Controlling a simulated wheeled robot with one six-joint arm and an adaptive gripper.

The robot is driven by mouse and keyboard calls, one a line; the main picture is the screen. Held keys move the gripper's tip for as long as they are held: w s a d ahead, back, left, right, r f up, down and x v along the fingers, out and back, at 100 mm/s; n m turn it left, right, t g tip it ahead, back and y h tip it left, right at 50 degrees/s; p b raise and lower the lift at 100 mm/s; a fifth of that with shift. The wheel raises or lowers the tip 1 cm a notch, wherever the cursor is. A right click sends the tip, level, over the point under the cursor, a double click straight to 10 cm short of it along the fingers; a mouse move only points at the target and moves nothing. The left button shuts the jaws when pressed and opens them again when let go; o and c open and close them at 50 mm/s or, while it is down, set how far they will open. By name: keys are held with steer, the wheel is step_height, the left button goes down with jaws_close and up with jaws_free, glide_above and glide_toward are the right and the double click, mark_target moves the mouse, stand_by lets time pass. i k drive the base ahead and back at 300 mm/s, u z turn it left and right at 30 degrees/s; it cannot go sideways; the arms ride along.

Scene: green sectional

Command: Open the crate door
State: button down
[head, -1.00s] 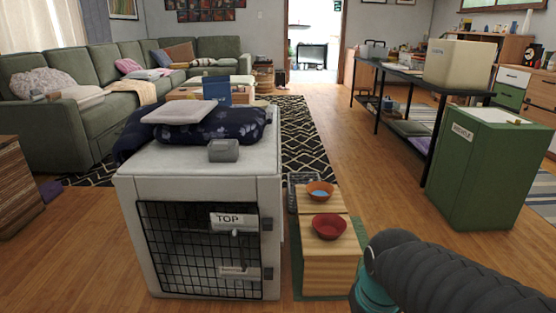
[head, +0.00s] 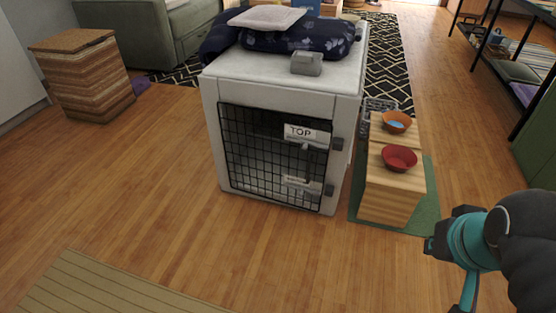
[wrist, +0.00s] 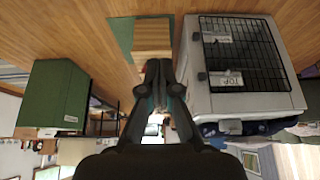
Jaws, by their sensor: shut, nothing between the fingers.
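The white crate (head: 280,90) stands on the wood floor in the middle of the head view. Its black wire door (head: 262,160) faces me and looks shut. The door bears a "TOP" label (head: 300,132), a second label lower down, and grey latches at its right edge, an upper one (head: 338,144) and a lower one (head: 329,190). In the wrist view the scene is upside down, with the crate door (wrist: 245,55) at the right. My gripper (wrist: 160,64) is shut and empty there, apart from the crate. In the head view my arm is at the lower right; its fingertips are not clear.
A wooden bowl stand (head: 395,195) with a red bowl (head: 399,157) and an orange bowl (head: 396,122) stands right of the crate on a green mat (head: 425,215). Dark cushions (head: 300,35) and a grey box (head: 306,63) lie on top. Floor before the door is clear.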

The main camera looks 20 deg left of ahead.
mark_target(307, 134)
steer(key=z, duration=1.75)
steer(key=k, duration=1.15)
steer(key=u, duration=1.75)
